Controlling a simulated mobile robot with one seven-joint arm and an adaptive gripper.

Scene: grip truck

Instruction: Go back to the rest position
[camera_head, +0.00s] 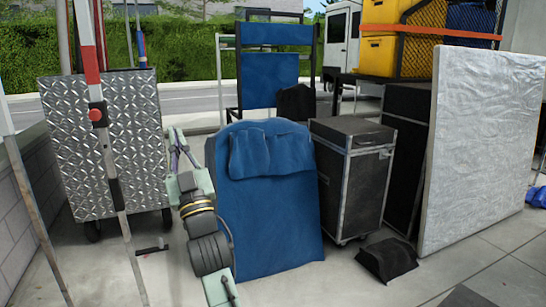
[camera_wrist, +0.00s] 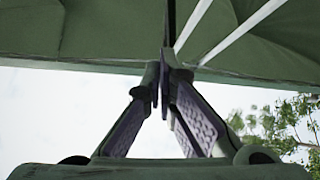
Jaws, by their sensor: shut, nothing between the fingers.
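My gripper (camera_head: 178,146) points up in the head view, in front of the gap between a silver diamond-plate cart (camera_head: 100,140) and a blue-covered item (camera_head: 268,215). In the wrist view my gripper (camera_wrist: 165,72) has its two dark fingers meeting at the tips. Nothing shows between them. A dark green canopy (camera_wrist: 90,30) and pale sky lie beyond the fingertips.
A black case (camera_head: 350,185) on wheels stands right of the blue-covered item, with a black bag (camera_head: 387,260) on the floor. A silver wrapped panel (camera_head: 485,145) leans at the right. A red and white pole (camera_head: 96,115) stands at the left. Front floor is partly clear.

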